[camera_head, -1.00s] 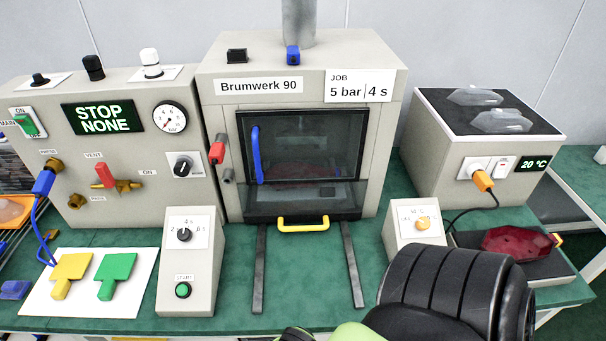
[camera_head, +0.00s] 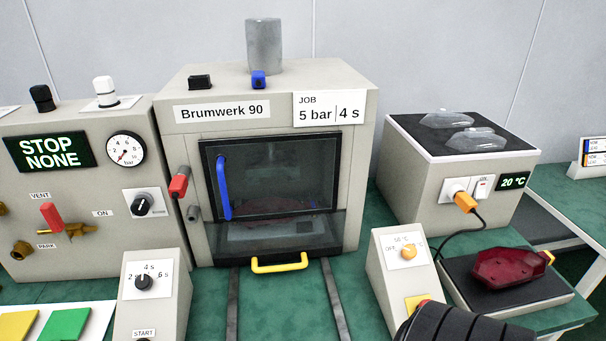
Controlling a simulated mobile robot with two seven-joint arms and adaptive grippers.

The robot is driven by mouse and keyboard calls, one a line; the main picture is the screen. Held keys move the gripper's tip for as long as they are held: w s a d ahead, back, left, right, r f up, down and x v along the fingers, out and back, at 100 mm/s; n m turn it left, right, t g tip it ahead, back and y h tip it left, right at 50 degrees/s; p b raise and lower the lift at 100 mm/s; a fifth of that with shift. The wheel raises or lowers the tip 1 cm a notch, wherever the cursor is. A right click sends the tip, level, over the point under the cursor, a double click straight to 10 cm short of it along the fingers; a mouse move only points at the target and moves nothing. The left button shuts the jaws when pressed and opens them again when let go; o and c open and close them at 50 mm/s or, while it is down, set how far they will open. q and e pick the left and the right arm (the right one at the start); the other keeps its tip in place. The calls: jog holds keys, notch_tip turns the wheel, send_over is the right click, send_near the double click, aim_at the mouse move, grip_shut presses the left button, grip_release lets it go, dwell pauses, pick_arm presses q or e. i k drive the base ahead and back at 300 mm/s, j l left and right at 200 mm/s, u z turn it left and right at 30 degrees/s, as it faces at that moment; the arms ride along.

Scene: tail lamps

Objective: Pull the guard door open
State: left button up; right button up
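The guard door (camera_head: 285,180) is a dark glass pane in a black frame on the front of the Brumwerk 90 machine (camera_head: 180,80). It looks closed over the opening. A blue vertical handle (camera_head: 222,187) runs along its left side. A red lamp part shows dimly behind the glass. A black rounded part of one of my arms (camera_head: 455,325) shows at the bottom right. Neither of my grippers is visible.
A yellow handle (camera_head: 279,263) sticks out below the door. A red-handled lever (camera_head: 179,182) is left of it. A timer box (camera_head: 165,300) stands front left, a knob box (camera_head: 395,255) front right. A red lamp (camera_head: 505,266) lies on a dark plate at right.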

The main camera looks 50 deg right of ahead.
aim_at(229, 207)
jog(key=i+l+z, duration=0.1)
jog(key=z, duration=0.35)
jog(key=i+l+z, duration=0.1)
jog(key=z, duration=0.4)
jog(key=i+z, duration=0.1)
jog(key=z, duration=0.35)
